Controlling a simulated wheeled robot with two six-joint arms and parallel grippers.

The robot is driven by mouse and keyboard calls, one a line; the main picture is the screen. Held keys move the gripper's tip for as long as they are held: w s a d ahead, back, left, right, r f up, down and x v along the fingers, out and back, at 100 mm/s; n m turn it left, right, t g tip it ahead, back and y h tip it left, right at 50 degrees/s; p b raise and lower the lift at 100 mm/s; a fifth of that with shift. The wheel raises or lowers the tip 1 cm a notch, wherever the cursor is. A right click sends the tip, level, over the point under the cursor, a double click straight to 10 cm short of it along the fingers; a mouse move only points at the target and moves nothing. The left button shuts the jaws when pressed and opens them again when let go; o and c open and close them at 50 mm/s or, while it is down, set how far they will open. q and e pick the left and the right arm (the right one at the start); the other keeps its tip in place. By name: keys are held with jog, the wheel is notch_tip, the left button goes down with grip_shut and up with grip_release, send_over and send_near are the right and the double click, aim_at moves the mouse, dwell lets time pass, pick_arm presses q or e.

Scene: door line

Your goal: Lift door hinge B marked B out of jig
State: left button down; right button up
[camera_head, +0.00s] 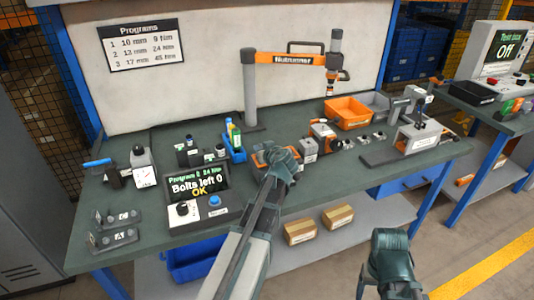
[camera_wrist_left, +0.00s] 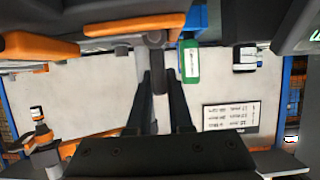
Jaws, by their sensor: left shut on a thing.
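My left gripper (camera_head: 277,157) reaches over the middle of the bench, at an orange and grey jig (camera_head: 262,157). In the left wrist view its two dark fingers (camera_wrist_left: 161,95) are shut on a small dark grey piece (camera_wrist_left: 158,68), which I take for door hinge B. The letter B does not show, and the hand hides most of the hinge in the head view. I cannot tell whether the hinge is clear of the jig. My right gripper (camera_head: 388,262) hangs low in front of the bench, away from the work; its fingers cannot be made out.
Hinges marked A (camera_head: 112,239) and C (camera_head: 118,217) lie at the bench's left end. A blue holder with bottles (camera_head: 234,145) stands behind the jig.

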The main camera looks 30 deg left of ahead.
jog(key=shift+r, duration=0.1)
pick_arm(q)
notch_tip(320, 180, up, 10)
jog(key=p, duration=1)
pick_arm(e)
notch_tip(320, 180, up, 10)
jog(key=shift+c, duration=0.2)
